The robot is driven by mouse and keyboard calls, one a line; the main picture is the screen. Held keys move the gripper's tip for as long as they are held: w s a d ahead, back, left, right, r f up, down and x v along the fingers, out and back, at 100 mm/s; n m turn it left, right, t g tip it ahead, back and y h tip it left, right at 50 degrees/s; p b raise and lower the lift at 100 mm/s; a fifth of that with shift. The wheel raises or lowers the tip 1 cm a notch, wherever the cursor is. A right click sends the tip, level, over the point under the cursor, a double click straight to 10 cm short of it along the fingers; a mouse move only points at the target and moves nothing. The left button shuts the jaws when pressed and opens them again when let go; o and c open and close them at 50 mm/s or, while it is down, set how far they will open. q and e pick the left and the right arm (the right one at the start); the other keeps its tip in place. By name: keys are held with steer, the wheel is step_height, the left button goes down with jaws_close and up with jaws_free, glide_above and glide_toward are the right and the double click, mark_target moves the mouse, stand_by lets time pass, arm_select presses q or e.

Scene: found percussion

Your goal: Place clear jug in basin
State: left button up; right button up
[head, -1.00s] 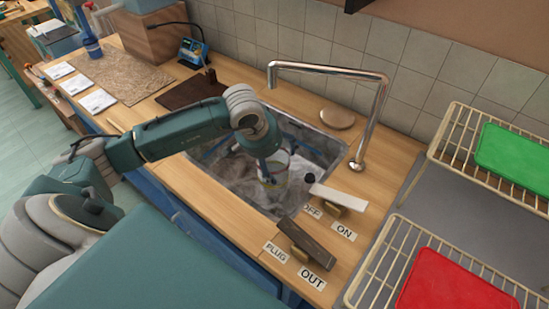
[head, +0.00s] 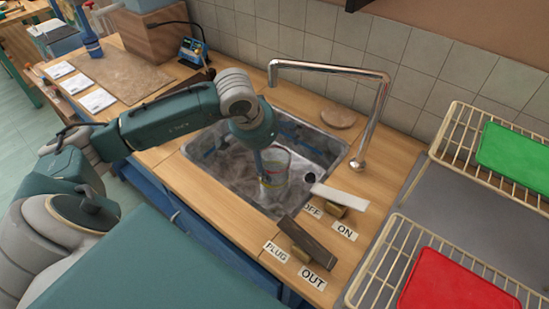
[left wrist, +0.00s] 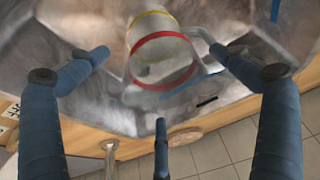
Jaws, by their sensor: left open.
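The clear jug (head: 276,163) is see-through with coloured bands and sits inside the metal basin (head: 318,141). In the left wrist view the jug (left wrist: 160,45) shows a red band near its open mouth, a yellow band farther down, and a handle on the right. My left gripper (head: 263,168) is down in the basin at the jug's left side. Its blue fingers (left wrist: 158,76) are spread open, with one fingertip overlapping the handle in the wrist view. I cannot tell whether it touches. My right gripper is in neither view.
A chrome faucet (head: 372,118) arches over the basin's back right. A white lever (head: 340,196) and a brown lever (head: 306,238) stand at the basin's right and front. Wire racks with a green board (head: 514,152) and a red board (head: 452,284) are at the right.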

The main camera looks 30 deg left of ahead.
arm_select(q)
steer(key=v, duration=0.8)
steer(key=shift+s+f, duration=0.1)
steer(key=shift+f, duration=0.05)
